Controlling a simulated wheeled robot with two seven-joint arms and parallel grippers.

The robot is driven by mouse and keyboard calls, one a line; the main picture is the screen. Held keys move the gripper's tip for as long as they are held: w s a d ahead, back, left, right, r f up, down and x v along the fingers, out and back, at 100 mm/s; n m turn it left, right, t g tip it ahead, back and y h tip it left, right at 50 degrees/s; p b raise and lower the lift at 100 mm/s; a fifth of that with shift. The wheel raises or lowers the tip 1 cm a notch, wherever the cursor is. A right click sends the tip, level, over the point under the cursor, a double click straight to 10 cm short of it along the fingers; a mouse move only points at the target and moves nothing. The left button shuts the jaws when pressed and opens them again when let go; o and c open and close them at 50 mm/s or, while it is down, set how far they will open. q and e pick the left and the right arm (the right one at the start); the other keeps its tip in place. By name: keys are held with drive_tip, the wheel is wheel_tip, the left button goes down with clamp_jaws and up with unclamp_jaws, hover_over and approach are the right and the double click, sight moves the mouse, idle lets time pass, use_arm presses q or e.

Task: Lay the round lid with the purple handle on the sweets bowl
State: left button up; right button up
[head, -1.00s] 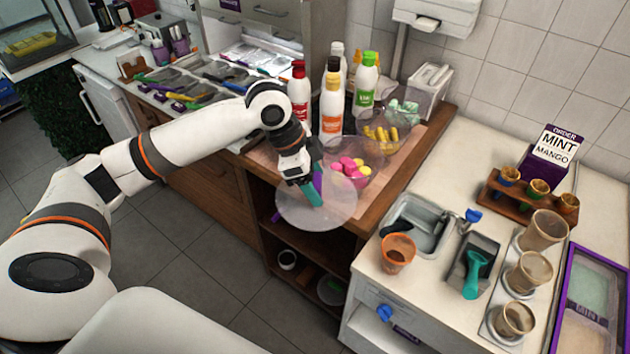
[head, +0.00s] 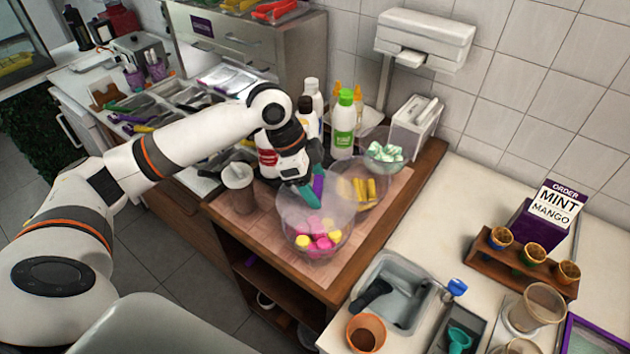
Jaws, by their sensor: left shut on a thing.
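My left gripper (head: 310,191) is shut on the purple handle (head: 318,186) of the round, see-through lid (head: 332,205). The lid is held above the wooden counter, and in the head view it overlaps the back part of the sweets bowl. The clear sweets bowl (head: 342,252) holds pink and yellow sweets and stands near the counter's front edge. The lid's edge is faint, so I cannot tell whether it touches the bowl's rim. My right gripper is not in view.
A clear bowl with yellow pieces (head: 366,190) stands just behind right, and one with pale green pieces (head: 385,152) is farther back. A green-capped bottle (head: 343,130) and other bottles stand behind my gripper. A grey cup (head: 239,187) is on the left. The counter's front strip is free.

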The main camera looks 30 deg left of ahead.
use_arm(q)
drive_tip(key=f+b, duration=0.2)
drive_tip(key=f, duration=0.1)
drive_tip(key=f+b, duration=0.1)
drive_tip(key=b, duration=0.1)
drive_tip(key=shift+w+f, duration=0.2)
drive_tip(key=shift+w, duration=0.1)
drive_tip(key=shift+s+f, duration=0.1)
drive_tip(key=shift+f, duration=0.9)
drive_tip(key=shift+f, duration=0.5)
drive_tip(key=o, duration=1.1)
